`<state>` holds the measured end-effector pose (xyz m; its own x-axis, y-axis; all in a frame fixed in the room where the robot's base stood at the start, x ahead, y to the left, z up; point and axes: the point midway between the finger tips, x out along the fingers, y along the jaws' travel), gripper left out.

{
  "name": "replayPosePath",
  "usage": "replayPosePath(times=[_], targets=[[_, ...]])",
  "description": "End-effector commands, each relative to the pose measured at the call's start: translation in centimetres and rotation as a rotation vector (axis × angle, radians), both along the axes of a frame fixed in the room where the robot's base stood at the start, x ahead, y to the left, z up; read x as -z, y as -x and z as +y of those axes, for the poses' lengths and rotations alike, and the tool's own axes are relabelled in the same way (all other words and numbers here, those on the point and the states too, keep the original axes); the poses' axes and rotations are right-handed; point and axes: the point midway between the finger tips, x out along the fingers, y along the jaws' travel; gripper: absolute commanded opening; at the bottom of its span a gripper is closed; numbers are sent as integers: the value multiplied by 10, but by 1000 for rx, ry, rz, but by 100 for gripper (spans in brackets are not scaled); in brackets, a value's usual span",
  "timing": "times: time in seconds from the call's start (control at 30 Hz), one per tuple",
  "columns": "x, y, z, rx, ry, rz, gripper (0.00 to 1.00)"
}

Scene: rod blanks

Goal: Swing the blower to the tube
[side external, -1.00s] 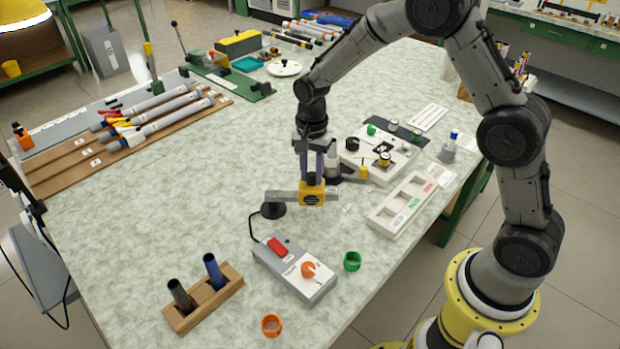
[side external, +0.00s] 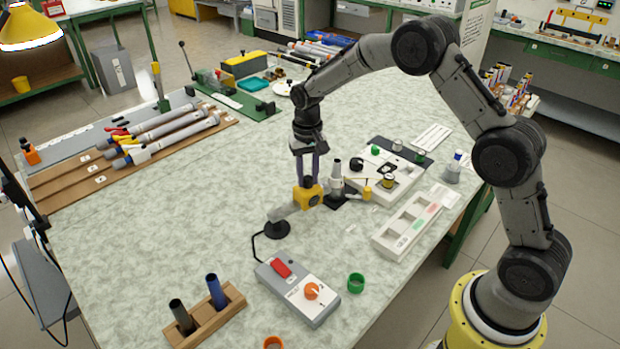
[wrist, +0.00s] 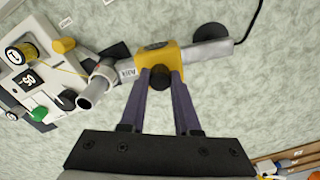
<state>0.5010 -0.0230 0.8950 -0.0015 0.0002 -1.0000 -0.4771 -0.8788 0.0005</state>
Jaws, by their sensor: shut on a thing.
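The blower has a yellow block (side external: 309,197) on a grey arm that runs to a round black base (side external: 277,229). My gripper (side external: 307,181) is shut on the black knob on top of this block. The wrist view shows the knob (wrist: 160,76) between both fingers, with the yellow block (wrist: 155,57) beneath. The blower's labelled end (wrist: 127,72) points at the grey upright tube (wrist: 95,88) and lies close beside it; I cannot tell whether they touch. The tube (side external: 336,172) stands on a black foot in the side view.
A grey control box (side external: 298,292) with a red switch and orange knob is in front. A white panel (side external: 388,180) and a white tray (side external: 413,224) lie to the right. A wooden holder (side external: 205,315) holds two dark rods. The table's left middle is clear.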

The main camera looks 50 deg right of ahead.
Motion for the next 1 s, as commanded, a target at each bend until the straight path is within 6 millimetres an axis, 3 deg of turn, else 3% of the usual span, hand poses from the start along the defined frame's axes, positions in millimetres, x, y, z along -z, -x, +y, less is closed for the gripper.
replayPosePath(times=[0.5, 0.53, 0.67, 1.0], targets=[[-2, -4, -1, -19, 2, -7, 0], [-2, -4, -1, -19, 2, -7, 34], [-2, -3, -1, -18, 1, -5, 58], [-2, -2, 0, -18, 1, -3, 61]])
